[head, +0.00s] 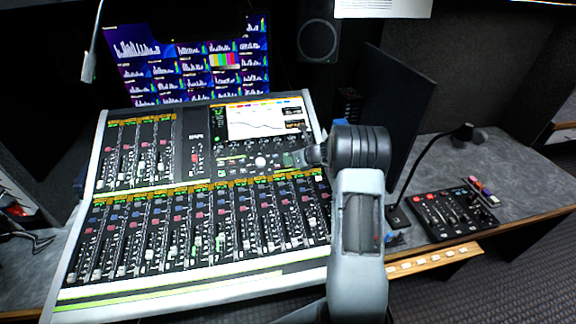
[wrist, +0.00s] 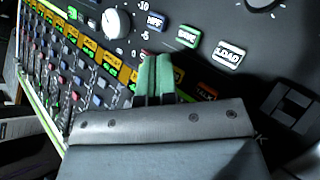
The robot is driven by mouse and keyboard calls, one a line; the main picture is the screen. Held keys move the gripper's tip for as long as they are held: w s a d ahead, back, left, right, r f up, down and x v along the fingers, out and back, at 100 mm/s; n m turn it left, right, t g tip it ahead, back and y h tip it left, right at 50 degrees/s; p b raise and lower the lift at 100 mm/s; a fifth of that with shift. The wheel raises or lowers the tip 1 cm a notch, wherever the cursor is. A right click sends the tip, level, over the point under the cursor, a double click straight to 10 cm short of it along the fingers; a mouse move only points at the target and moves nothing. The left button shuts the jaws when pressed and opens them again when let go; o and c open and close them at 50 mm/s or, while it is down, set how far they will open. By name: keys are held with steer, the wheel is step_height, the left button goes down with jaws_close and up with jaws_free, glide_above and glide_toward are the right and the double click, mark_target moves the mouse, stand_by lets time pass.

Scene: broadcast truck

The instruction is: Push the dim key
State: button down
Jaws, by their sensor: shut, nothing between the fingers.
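My gripper (wrist: 157,75) is shut and empty, with its green fingertips over the mixing console's key area in the wrist view. In the head view my gripper (head: 290,159) reaches the console's right part, just below the screen. A blue-lettered key (wrist: 155,21), a green-lettered key (wrist: 187,36) and a white key that looks like LOAD (wrist: 229,54) lie beyond the fingertips. A red-lit key (wrist: 206,91) shows partly to their right. I cannot read any label as DIM for sure; the fingers hide part of the panel. I cannot tell whether the tips touch it.
A white knob (wrist: 116,22) stands left of the fingertips. The console (head: 185,290) has rows of faders and a lit screen (head: 262,122). A dark monitor (head: 400,105) stands behind my arm. A small control box (head: 450,215) and a gooseneck lamp or microphone (head: 462,131) are at right.

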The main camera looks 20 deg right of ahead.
stand_by(0.4)
steer(key=shift+s+r+p, duration=0.3)
steer(key=shift+r+p, duration=0.25)
steer(key=shift+r, duration=0.15)
step_height(320, 180, up, 6)
steer(key=s+p, duration=0.2)
steer(key=p, duration=0.2)
steer(key=shift+s+a+f, duration=0.15)
steer(key=shift+a+f, duration=0.05)
steer(key=shift+a, duration=0.1)
stand_by(0.3)
